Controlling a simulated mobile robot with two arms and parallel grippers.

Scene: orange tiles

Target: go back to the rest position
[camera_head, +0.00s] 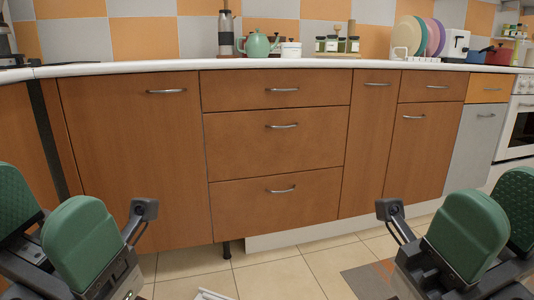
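My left gripper (46,215) is at the lower left of the head view, with its two green finger pads apart and nothing seen between them. My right gripper (499,212) is at the lower right, also with its green pads apart and nothing seen between them. Both are raised in front of the lower cabinets, far apart from each other. Parts of both grippers and arms are cut off by the picture's edges.
Brown cabinets and drawers (275,140) stand ahead below a white counter (330,63). On the counter are a teapot (258,45), jars (337,44), coloured plates (418,36) and a toaster (455,45). A white oven (519,125) is at right. Tiled floor (275,278) shows between my grippers.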

